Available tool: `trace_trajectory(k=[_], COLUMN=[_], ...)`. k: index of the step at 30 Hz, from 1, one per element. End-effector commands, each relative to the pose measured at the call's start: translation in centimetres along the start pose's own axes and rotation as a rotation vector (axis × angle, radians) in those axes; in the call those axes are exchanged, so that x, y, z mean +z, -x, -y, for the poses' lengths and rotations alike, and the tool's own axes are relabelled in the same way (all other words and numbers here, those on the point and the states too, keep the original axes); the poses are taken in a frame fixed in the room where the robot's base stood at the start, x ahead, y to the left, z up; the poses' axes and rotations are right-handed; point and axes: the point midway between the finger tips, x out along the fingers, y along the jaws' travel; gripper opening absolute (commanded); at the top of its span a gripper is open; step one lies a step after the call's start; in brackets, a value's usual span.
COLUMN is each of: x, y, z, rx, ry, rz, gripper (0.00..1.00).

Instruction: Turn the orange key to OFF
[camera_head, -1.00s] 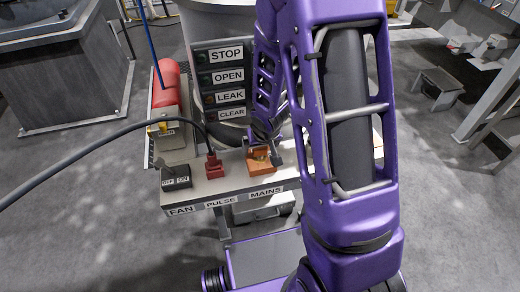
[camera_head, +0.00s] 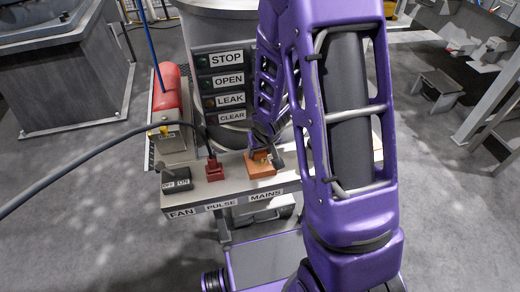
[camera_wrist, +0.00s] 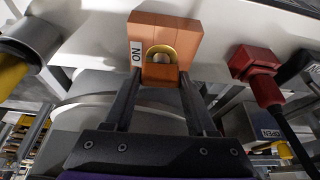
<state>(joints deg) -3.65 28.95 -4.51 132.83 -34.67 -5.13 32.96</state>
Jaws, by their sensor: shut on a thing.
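The orange switch block (camera_head: 262,168) sits on the grey panel shelf above the MAINS label (camera_head: 265,195). In the wrist view its body (camera_wrist: 190,38) has a round brass lock and a white ON label (camera_wrist: 136,54) on its left side. The orange key (camera_wrist: 160,74) sticks out at the lock, between my fingertips. My gripper (camera_wrist: 159,84) is shut on the key, one dark finger on each side. In the head view my gripper (camera_head: 262,152) is over the block and hides most of the key. No OFF label is readable on the block.
A red plug (camera_head: 214,170) with a thick black cable stands left of the block, at PULSE. A FAN switch (camera_head: 176,179) is further left. STOP, OPEN, LEAK and CLEAR signs (camera_head: 226,80) stand behind. A red cylinder (camera_head: 166,88) lies at the left.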

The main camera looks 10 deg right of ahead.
Motion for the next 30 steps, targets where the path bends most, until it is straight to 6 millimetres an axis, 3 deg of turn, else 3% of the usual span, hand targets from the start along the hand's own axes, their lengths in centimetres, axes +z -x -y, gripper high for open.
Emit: trace_trajectory(k=[30], x=[0.03], y=[0.07], z=[0.0], rx=[-0.119], ry=[0.285], rz=[0.0], gripper=[0.01])
